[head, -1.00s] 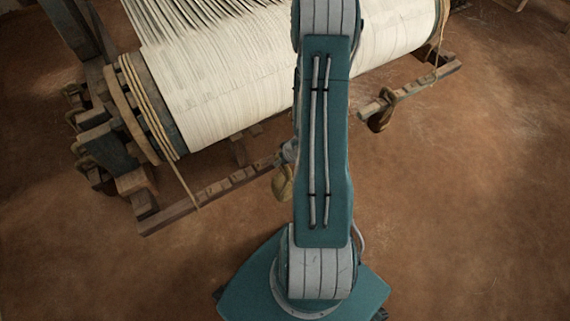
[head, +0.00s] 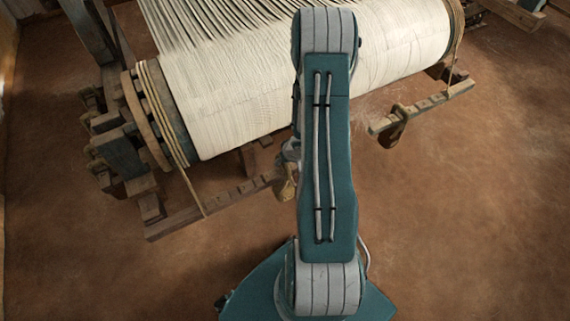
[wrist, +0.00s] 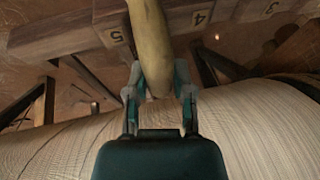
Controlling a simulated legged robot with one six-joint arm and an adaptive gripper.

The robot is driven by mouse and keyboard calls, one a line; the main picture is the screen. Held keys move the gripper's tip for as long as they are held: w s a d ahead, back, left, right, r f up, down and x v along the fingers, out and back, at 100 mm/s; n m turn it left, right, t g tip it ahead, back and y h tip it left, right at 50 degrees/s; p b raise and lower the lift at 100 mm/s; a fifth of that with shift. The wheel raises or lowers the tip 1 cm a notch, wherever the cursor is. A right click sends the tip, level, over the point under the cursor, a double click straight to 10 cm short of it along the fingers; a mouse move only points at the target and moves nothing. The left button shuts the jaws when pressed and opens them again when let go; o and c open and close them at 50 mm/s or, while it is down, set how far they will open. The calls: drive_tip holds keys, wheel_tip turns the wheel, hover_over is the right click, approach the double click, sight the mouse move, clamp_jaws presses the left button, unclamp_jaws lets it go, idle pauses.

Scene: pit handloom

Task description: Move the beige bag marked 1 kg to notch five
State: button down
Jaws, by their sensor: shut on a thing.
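The beige bag (wrist: 152,40) is between the fingertips of my gripper (wrist: 159,80) in the wrist view. My gripper is shut on it. The 1 kg mark is not visible. In the head view the bag (head: 287,188) shows just left of my arm, by the notched wooden beam (head: 218,198); most of my gripper is hidden behind the arm. In the wrist view the beam carries the numbers 5 (wrist: 116,36), 4 (wrist: 198,18) and 3 (wrist: 270,7). The bag crosses the picture between 5 and 4. I cannot tell whether it touches the beam.
The large cloth-wound roller (head: 230,110) lies behind the beam, and fills the lower wrist view. A dark brown bag (head: 391,131) hangs on another notched piece (head: 430,104) at right. The earthen floor (head: 480,220) at right is clear.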

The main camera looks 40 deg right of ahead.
drive_tip(key=shift+w+d, duration=0.15)
drive_tip(key=shift+w, duration=0.4)
drive_tip(key=shift+f, duration=1.15)
drive_tip(key=shift+s+f, duration=0.1)
drive_tip(key=shift+f, duration=0.15)
drive_tip(key=shift+c, duration=2)
unclamp_jaws()
drive_tip(key=shift+f, duration=0.1)
drive_tip(key=v, duration=1.2)
